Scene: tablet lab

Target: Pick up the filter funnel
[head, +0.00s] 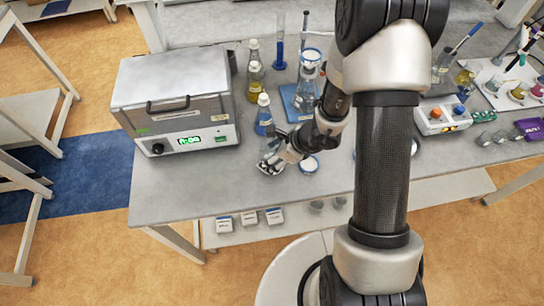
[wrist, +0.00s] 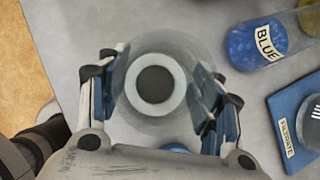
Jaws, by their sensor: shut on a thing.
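My gripper (head: 270,163) is low over the front part of the bench, left of a small white round dish (head: 310,164). In the wrist view my gripper (wrist: 158,100) is shut on a clear, round glass piece (wrist: 150,124) with a white ring and a dark round middle. I cannot tell surely from its shape whether this is the filter funnel, or whether it touches the bench. In the head view a white, blue-rimmed round top (head: 311,55) shows above a clear flask (head: 306,92) on a blue mat (head: 289,98).
A bottle of blue liquid (head: 264,122) stands just behind my gripper; its BLUE label (wrist: 265,40) shows in the wrist view. A grey heating box (head: 175,97) is at left. A white device with knobs (head: 443,117) is at right. The bench's front left is clear.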

